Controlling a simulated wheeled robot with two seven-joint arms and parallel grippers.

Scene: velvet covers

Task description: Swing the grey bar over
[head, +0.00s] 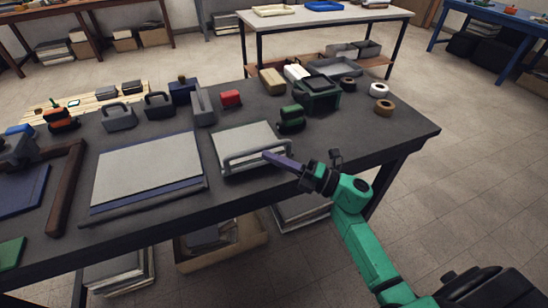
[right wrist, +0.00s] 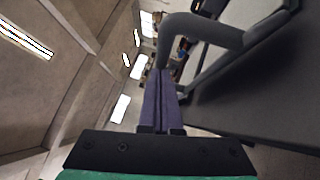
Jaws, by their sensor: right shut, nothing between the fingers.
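The grey bar (head: 243,154) runs along the front edge of a low case with a pale top (head: 243,136) on the dark table. In the right wrist view the bar (right wrist: 205,32) looms large as a rounded grey frame just beyond the fingers. My right gripper (head: 268,156) has purple fingers and comes in from the right at the bar's right part. The fingers (right wrist: 158,90) are pressed together and hold nothing. Their tips look very close to the bar; I cannot tell whether they touch. My left gripper is not in view.
A large pale board (head: 148,172) lies left of the case. The table's right end (head: 400,130) is mostly clear.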

